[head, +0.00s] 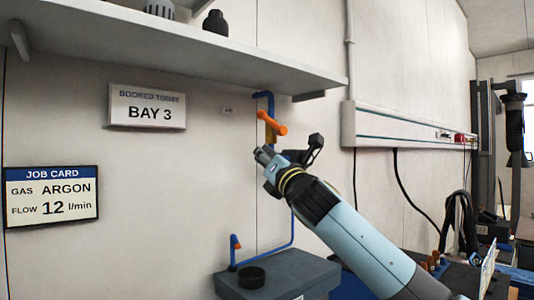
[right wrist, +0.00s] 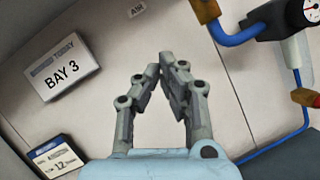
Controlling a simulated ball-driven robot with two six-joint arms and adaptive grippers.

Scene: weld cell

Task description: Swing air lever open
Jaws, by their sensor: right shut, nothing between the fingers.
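The orange air lever (head: 272,122) sits on a brass valve (head: 271,136) in the blue pipe on the wall, and in the head view it lies slanted across the pipe. In the right wrist view the brass valve (right wrist: 205,8) shows at the top edge; the lever's handle is not clear there. My right gripper (head: 264,155) is just below the lever in the head view, its fingers pointing up and left. In the right wrist view its fingertips (right wrist: 168,62) are together and empty, apart from the valve. My left gripper is out of view.
A black regulator (right wrist: 272,18) with a round gauge (right wrist: 312,11) adjoins the valve. A second orange lever (head: 236,242) is lower on the blue pipe, above a grey box (head: 290,270). A shelf (head: 180,38) overhangs the wall. A BAY 3 sign (head: 147,107) hangs left.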

